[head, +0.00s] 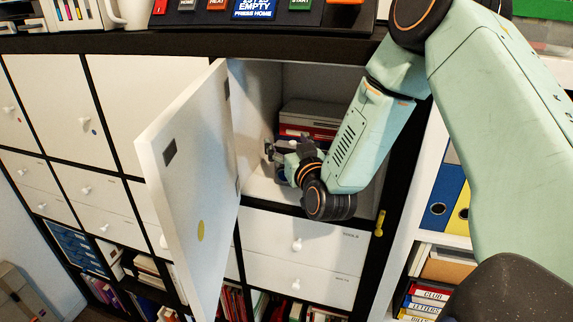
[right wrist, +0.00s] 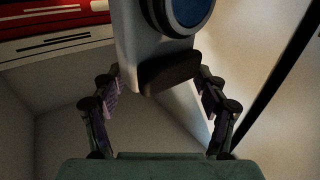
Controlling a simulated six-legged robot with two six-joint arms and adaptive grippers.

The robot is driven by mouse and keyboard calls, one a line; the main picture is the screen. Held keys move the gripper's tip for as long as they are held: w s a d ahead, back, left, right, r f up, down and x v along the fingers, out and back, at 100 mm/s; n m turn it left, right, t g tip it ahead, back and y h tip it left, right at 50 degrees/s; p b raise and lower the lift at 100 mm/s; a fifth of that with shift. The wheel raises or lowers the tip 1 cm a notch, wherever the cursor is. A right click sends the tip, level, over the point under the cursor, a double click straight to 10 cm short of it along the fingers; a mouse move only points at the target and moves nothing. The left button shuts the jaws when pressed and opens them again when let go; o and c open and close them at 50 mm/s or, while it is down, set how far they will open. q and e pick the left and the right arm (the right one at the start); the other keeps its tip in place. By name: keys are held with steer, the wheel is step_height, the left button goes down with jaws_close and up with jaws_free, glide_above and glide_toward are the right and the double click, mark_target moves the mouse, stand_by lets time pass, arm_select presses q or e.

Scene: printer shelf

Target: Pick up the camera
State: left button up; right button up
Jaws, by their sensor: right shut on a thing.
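The camera (right wrist: 135,45) has a pale grey body, a dark grip-like block below and a round blue lens at the top of the right wrist view. Its upper part is cut off by the frame edge. My right gripper (right wrist: 160,83) has one finger on each side of its lower part and is shut on it. In the head view, my right gripper (head: 276,152) is inside the open cupboard compartment (head: 263,188), and the camera is too small and dark there to make out clearly. My left gripper is not in view.
The white cupboard door (head: 195,165) stands open to the left of my right arm. A red and grey box-like thing (head: 308,118) sits deeper in the compartment. Closed drawers (head: 298,260) are below, and a dark button panel (head: 290,18) is above.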

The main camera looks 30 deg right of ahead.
steer(key=shift+w+a, duration=0.15)
steer(key=c, duration=0.5)
steer(key=shift+r, duration=0.1)
steer(key=shift+c, duration=0.2)
steer(key=shift+d, duration=0.2)
